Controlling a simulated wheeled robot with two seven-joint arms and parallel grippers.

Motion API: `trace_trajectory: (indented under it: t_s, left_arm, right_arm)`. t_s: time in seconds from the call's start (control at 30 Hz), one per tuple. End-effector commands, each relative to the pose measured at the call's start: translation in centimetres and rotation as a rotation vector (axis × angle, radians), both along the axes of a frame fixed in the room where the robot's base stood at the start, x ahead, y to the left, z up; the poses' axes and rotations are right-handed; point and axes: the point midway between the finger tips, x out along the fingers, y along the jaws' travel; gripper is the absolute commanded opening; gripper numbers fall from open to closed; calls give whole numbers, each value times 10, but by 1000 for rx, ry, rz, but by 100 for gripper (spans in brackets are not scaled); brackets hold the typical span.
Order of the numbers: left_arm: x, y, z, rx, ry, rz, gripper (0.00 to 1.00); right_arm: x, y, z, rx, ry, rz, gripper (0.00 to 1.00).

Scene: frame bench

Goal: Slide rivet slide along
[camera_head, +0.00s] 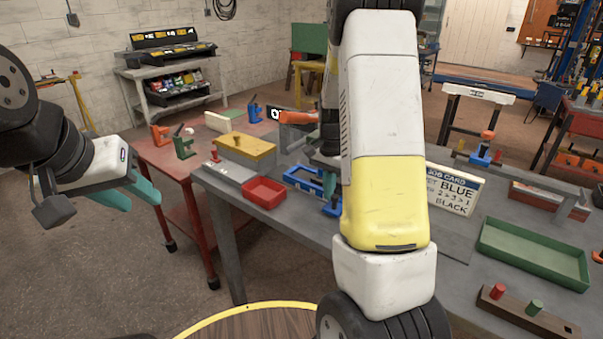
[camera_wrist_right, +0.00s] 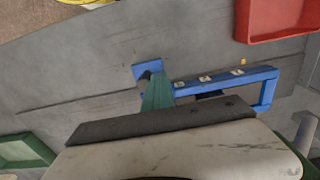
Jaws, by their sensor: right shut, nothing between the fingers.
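A blue rail-like frame (camera_wrist_right: 225,82) lies on the grey bench in the right wrist view, with several small pale pieces along its bar. I take it as the rivet slide, but cannot confirm that. It also shows in the head view (camera_head: 303,180), partly behind my right arm. A small blue plate (camera_wrist_right: 147,67) is at its left end. My right gripper (camera_wrist_right: 156,82) is shut and empty, its teal fingers beside the plate and bar end; contact cannot be told. A small yellow piece (camera_wrist_right: 243,61) is near the bar. My left gripper (camera_head: 132,198) is open and empty, left of the bench.
A red tray (camera_head: 264,192) and a yellow-topped box (camera_head: 245,150) stand left of the frame. A job card (camera_head: 453,190), a green tray (camera_head: 533,252) and a wooden block with red and green pegs (camera_head: 525,314) are on the right. Bare bench (camera_head: 290,225) shows in front.

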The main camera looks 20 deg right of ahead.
Motion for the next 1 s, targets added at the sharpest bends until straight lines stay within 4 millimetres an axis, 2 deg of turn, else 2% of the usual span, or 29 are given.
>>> trace_trajectory:
  t_s: [1.0]
  left_arm:
    - [0, 0, 0, 0, 0, 0, 36]
  right_arm:
    - [-49, -39, 0, 0, 2, -2, 0]
